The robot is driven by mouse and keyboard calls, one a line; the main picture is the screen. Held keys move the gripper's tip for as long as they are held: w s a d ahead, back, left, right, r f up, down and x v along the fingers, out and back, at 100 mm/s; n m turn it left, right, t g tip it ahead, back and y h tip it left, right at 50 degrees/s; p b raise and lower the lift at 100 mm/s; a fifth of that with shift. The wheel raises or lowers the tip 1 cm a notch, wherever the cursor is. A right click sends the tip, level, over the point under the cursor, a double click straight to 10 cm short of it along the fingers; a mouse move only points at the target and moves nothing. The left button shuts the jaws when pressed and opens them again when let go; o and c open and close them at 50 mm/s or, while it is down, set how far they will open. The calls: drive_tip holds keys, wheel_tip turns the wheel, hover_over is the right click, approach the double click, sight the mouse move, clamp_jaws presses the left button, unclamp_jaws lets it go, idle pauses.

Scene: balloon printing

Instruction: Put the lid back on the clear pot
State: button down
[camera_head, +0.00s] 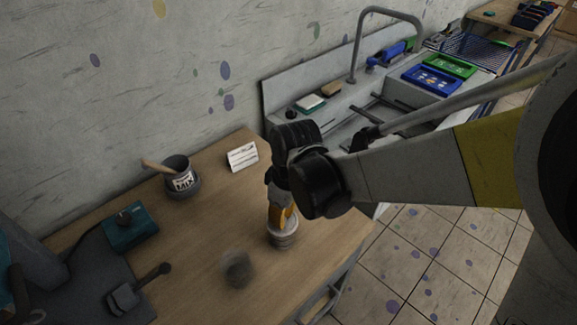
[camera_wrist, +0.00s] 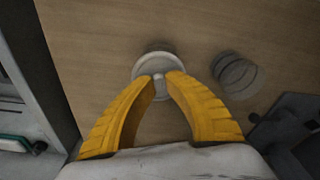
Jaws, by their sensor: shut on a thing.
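My gripper (camera_wrist: 158,80) points down at the table, its yellow fingers shut on the small knob of a pale round lid (camera_wrist: 150,68). A see-through round vessel (camera_wrist: 238,75), blurred, stands to the right in the wrist view. It shows as a dark smudge (camera_head: 237,269) left of and nearer than the pot in the head view; its top looks uncovered.
On the wooden table (camera_head: 215,225) are a dark labelled tin (camera_head: 181,178) with a brush, a white card (camera_head: 242,157), a teal box (camera_head: 130,229) and a dark machine (camera_head: 85,280). A sink (camera_head: 350,120) stands behind at right. Bare wood surrounds the pot on the left.

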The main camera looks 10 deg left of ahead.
drive_tip(key=c, duration=0.9)
unclamp_jaws()
drive_tip(key=shift+o, duration=0.2)
drive_tip(key=shift+r+p, duration=2.65)
drive_tip(key=shift+r, duration=0.9)
clamp_jaws()
drive_tip(key=shift+f, duration=0.25)
